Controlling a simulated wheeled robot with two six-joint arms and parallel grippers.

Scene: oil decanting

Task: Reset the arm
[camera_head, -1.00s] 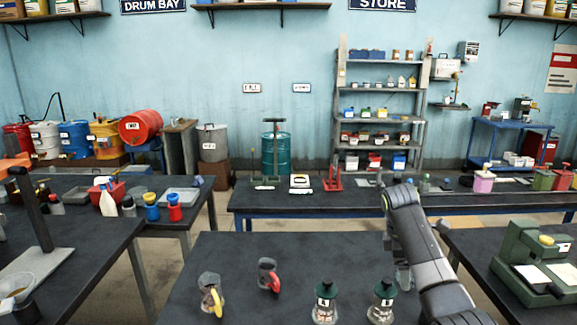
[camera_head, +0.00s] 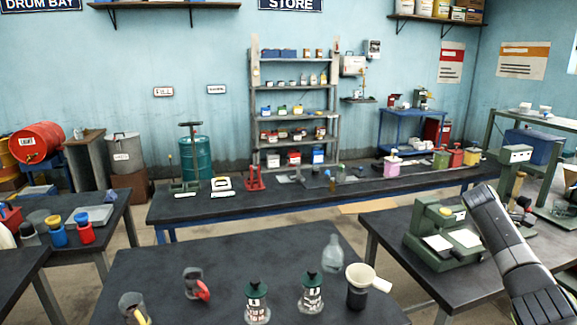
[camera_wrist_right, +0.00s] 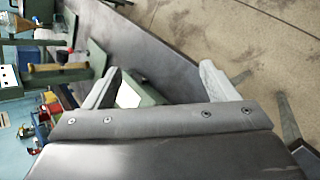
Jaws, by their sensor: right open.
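My right arm (camera_head: 500,245) comes in at the right side of the head view, over the right-hand table. Its gripper cannot be made out there. In the right wrist view my right gripper (camera_wrist_right: 161,70) has its two fingers spread apart with nothing between them. Green equipment and a dark table edge show beyond the fingers. My left gripper is not in view. On the near table stand a clear flask (camera_head: 332,254), a white-handled funnel-like cup (camera_head: 366,277) over a dark container, and two green-topped lantern-shaped vessels (camera_head: 257,302) (camera_head: 311,292).
A red-handled jug (camera_head: 194,284) and a yellow-handled jug (camera_head: 132,308) stand on the near table's left. A green machine (camera_head: 442,240) sits on the right-hand table (camera_head: 395,235). A long bench (camera_head: 300,198) runs behind, with a clear floor gap before it.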

